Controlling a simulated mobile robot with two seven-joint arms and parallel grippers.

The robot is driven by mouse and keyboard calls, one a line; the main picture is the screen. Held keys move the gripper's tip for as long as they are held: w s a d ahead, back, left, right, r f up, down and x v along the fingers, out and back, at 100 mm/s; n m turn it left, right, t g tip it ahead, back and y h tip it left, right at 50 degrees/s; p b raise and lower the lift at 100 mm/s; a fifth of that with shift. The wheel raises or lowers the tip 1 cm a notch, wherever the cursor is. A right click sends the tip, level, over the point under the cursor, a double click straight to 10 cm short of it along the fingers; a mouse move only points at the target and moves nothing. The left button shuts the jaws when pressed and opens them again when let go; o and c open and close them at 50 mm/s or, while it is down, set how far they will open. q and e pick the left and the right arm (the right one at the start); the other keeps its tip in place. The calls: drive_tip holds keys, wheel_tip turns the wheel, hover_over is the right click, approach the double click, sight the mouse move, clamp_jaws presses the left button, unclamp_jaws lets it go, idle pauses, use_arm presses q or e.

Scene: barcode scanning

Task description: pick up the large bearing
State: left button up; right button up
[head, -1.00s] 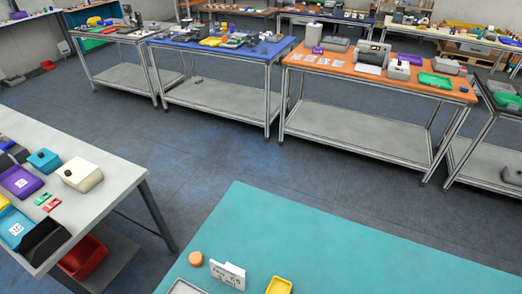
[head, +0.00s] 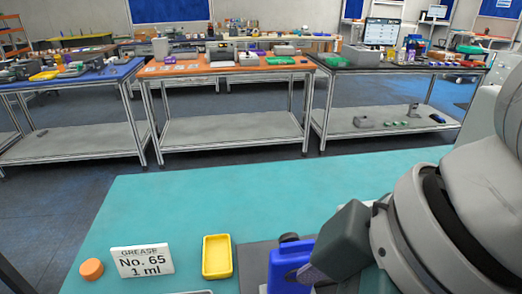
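I cannot make out the large bearing in the head view. The teal table (head: 190,195) fills the foreground, and its near part is cut off by the bottom edge. My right arm comes in from the right and covers the table's right side. Its front end (head: 335,245) is over or beside a blue object (head: 288,268) at the bottom. The fingertips are not clear, so I cannot tell whether the gripper is open or holds this object. My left gripper is out of view.
An orange round piece (head: 91,269), a white sign (head: 142,262) reading "GREASE No. 65 1 ml" and a yellow tray (head: 217,257) are on the teal table. A dark grey flat thing (head: 252,262) lies by the blue object. The table's far part is clear. Other workbenches stand beyond the floor.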

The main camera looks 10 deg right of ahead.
drive_tip(key=w+d+f+b, duration=0.1)
drive_tip(key=f+b, duration=0.1)
drive_tip(key=f, duration=0.3)
drive_tip(key=d+f+h+b, duration=0.1)
drive_tip(key=d+f+b, duration=0.1)
drive_tip(key=f, duration=0.3)
drive_tip(key=w+d+f+g+h+b, duration=0.1)
drive_tip(key=f+b, duration=0.3)
drive_tip(key=f, duration=0.1)
drive_tip(key=shift+w+d+f, duration=0.2)
drive_tip(key=shift+w, duration=0.1)
drive_tip(key=x, duration=0.5)
drive_tip(key=shift+d+f+b, duration=0.2)
drive_tip(key=shift+f+b, duration=0.05)
drive_tip(key=shift+b, duration=0.05)
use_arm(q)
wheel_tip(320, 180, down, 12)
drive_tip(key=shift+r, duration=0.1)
use_arm(e)
drive_tip(key=c, duration=1.5)
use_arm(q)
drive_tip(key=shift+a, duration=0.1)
use_arm(e)
drive_tip(key=shift+r, duration=0.1)
drive_tip(key=shift+c, duration=0.4)
